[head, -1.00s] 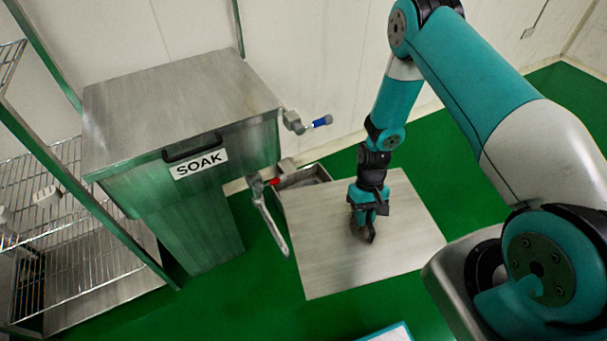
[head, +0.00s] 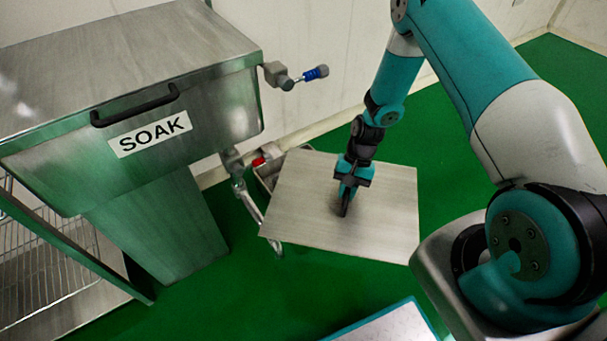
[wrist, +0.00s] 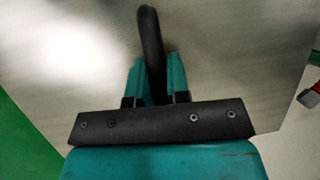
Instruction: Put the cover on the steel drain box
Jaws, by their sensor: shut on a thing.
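The cover (head: 385,215) is a flat, brushed steel plate with a dark handle in its middle. My gripper (head: 346,190) is shut on that handle. In the wrist view the cover (wrist: 235,50) fills most of the picture, and the curved black handle (wrist: 150,40) stands between the teal fingers (wrist: 155,82). The steel drain box (head: 266,182) shows only as a small part at the cover's upper left edge. The cover hides the rest of it. I cannot tell whether cover and box touch.
The steel SOAK tank (head: 170,100) stands to the left, with a blue-handled valve (head: 316,73) on its side. A red-handled valve and drain pipe (head: 240,185) sit beside the box. A wire rack (head: 45,260) is at lower left. Green floor (head: 450,175) is clear to the right.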

